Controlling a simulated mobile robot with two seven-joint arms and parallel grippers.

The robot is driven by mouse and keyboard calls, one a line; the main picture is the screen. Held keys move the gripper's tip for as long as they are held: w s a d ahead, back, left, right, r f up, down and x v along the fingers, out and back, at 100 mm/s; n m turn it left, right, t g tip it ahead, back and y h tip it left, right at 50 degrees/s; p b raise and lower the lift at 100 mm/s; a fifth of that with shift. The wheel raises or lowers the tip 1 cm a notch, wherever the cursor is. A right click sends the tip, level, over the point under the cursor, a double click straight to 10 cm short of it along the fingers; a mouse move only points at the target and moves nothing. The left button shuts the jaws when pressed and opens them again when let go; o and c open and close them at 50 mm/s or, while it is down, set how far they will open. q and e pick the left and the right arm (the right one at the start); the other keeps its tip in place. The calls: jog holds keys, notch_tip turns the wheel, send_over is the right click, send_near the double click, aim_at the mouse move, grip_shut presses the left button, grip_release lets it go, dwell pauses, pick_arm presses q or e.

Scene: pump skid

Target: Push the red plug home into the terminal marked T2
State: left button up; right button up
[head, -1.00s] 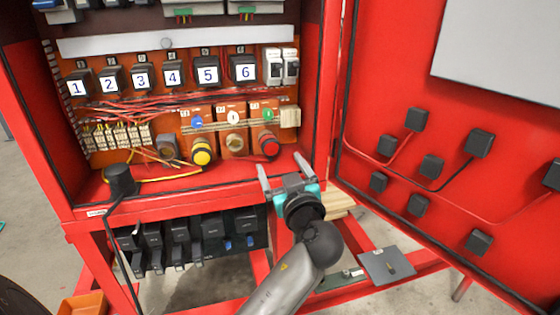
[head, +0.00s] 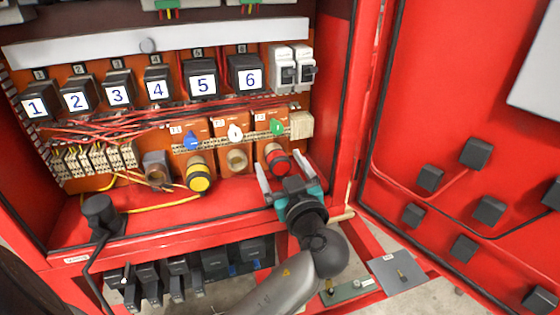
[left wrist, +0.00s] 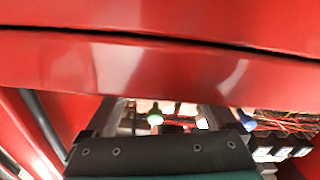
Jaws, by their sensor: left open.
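The red plug (head: 277,158) sits at the right end of the row, below the orange terminal block with the green knob (head: 277,127). The middle block, with the white knob (head: 235,132), appears to be marked T2, though the print is tiny. Below it is a round beige socket (head: 237,160) with nothing in it. My left gripper (head: 279,162) is open, its two fingertips on either side of the red plug's lower part; contact cannot be told. In the left wrist view the fingers are spread and the green knob (left wrist: 155,117) shows between them; I cannot make out the plug there.
A yellow plug (head: 198,176) stands left of the beige socket, under the blue knob (head: 192,141). A black plug (head: 98,211) with a cable stands on the cabinet floor. The red front sill (head: 160,236) lies below, and the open red door (head: 450,130) is at right.

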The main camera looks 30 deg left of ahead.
aim_at(281, 168)
pick_arm(q)
jog(key=shift+s+d, duration=0.1)
jog(key=shift+c, duration=0.5)
grip_shut()
jog(key=c, duration=0.6)
grip_release()
jog(key=c, duration=0.7)
jog(key=shift+b+v, duration=0.7)
jog(key=shift+v, duration=1.45)
